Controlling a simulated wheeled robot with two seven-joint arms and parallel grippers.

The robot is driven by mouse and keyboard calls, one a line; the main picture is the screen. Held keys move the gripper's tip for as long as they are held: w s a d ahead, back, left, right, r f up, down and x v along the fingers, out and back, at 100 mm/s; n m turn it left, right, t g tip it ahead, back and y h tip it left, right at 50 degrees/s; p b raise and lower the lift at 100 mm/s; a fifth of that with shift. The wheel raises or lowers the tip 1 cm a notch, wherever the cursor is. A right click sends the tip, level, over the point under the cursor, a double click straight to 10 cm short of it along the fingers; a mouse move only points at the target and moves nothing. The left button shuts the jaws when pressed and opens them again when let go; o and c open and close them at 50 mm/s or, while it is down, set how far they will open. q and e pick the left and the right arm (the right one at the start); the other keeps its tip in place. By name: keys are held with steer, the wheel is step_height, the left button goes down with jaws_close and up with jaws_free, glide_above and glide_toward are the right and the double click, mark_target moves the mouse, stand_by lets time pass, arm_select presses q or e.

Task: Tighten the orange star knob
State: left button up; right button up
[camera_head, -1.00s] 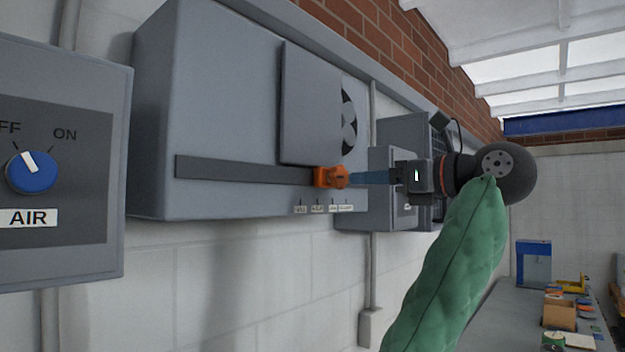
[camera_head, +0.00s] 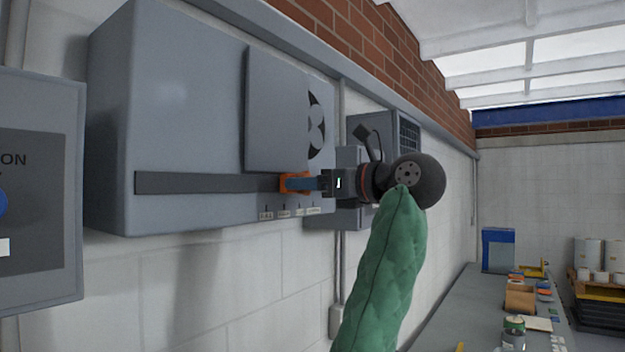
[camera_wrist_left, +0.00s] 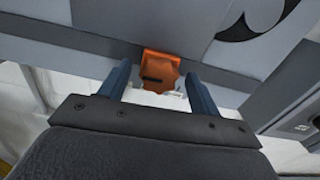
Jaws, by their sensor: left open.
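The orange star knob (camera_wrist_left: 161,72) sits on an orange block (camera_head: 291,177) at the end of a dark grey strip (camera_head: 205,183) on a grey wall cabinet (camera_head: 165,110). A short dark line shows on its face in the wrist view. My left gripper (camera_head: 296,184) is in front of the knob. In the wrist view the left gripper (camera_wrist_left: 156,82) is open, with one blue finger on each side of the knob. Gaps show between the fingers and the knob. In the head view the fingers hide most of the knob. My right gripper is not in view.
A grey flap panel (camera_head: 278,110) stands above the strip, beside a dark fan-shaped opening (camera_head: 316,125). Small white labels (camera_head: 290,213) run below the knob. A switch box (camera_head: 40,190) is at left. A workbench (camera_head: 470,310) with several items is at lower right.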

arm_select(q)
steer(key=shift+w+a+f, duration=0.1)
steer(key=shift+w+a, duration=0.05)
steer(key=shift+a, duration=0.05)
steer(key=c, duration=1)
